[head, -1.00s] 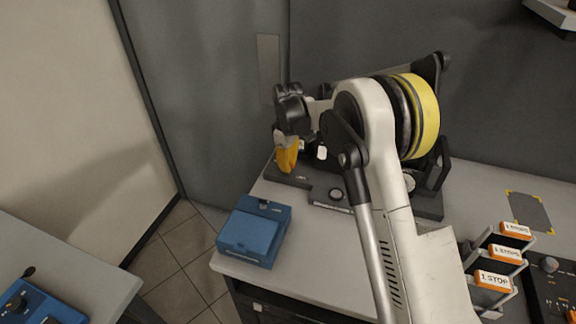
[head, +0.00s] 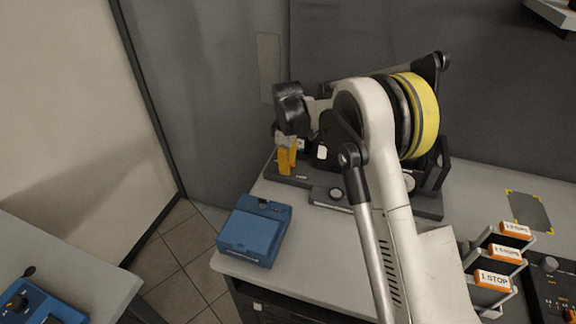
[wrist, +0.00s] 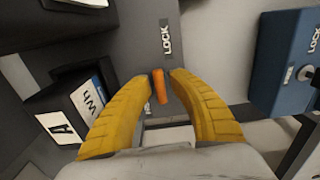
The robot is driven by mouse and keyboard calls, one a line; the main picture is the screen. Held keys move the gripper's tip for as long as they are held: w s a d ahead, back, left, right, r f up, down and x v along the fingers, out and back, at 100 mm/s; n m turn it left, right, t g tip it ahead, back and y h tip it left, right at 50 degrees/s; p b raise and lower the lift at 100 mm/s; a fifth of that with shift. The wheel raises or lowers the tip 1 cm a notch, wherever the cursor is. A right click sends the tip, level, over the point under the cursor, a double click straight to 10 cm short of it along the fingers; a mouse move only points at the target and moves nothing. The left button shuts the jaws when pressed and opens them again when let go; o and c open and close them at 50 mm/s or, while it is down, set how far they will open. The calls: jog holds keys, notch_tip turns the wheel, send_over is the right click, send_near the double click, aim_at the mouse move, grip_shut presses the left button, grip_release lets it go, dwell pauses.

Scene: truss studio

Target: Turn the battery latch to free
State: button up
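In the wrist view, a small orange latch lever (wrist: 160,88) stands on a dark grey panel, close to a printed LOCK label (wrist: 166,38). A dark battery block (wrist: 76,112) with white labels, reading "Wh" and "A", sits left of the lever. In the head view, the yellow fingers of my gripper (head: 287,158) point down at the left end of the dark device (head: 322,194) on the bench. The latch itself is hidden there.
A blue box (head: 254,232) stands at the bench's front left corner; a blue unit with LOCK lettering (wrist: 284,62) is at right in the wrist view. Orange-labelled holders (head: 495,279) stand at the right. A second table (head: 70,262) with a blue device is at far left.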

dwell(0.3)
notch_tip(320, 180, up, 12)
dwell(0.4)
